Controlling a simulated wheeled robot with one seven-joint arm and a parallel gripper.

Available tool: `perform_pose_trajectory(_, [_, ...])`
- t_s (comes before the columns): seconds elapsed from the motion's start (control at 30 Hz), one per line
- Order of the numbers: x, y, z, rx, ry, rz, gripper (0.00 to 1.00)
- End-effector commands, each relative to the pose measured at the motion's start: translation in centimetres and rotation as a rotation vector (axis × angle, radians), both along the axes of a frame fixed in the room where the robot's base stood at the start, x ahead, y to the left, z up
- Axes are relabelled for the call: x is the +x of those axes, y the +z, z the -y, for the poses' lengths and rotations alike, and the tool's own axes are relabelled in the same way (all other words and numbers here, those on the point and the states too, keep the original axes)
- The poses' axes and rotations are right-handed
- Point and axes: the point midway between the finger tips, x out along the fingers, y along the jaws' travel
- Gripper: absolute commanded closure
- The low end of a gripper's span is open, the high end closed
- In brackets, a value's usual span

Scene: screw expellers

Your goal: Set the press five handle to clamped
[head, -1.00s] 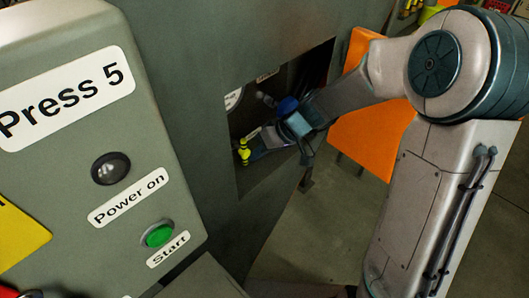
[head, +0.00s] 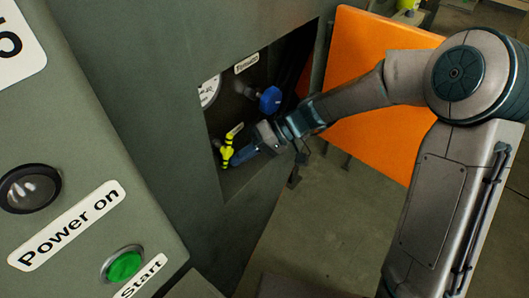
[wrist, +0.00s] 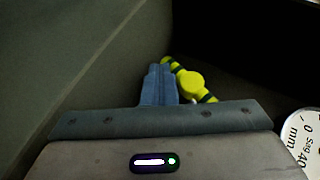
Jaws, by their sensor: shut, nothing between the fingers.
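The yellow and dark banded handle (head: 227,151) sits low in the recess of the press five cabinet. It also shows in the wrist view (wrist: 190,84), tilted, with a round yellow hub in its middle. My gripper (head: 232,159) reaches into the recess with its fingertips beside the handle. In the wrist view my gripper (wrist: 160,80) shows its blue fingers together, with no gap and nothing between them. The fingers overlap the handle's left part in that view. I cannot tell whether they touch it.
A blue knob (head: 270,99) and a white gauge (head: 209,90) are above the handle in the recess; the gauge also shows in the wrist view (wrist: 302,140). An orange panel (head: 375,65) stands right of the opening. The green start button (head: 124,266) is on the console at left.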

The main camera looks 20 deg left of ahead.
Motion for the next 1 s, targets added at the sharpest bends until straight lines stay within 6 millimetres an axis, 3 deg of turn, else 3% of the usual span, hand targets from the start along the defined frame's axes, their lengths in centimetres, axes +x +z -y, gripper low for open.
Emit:
perform_pose_trajectory(0.13, [-1.2,-0.5,-1.1,0.05,0.028,-0.109,1.0])
perform_pose_trajectory(1.0, [-1.6,-0.5,-1.2,0.043,0.021,-0.095,1.0])
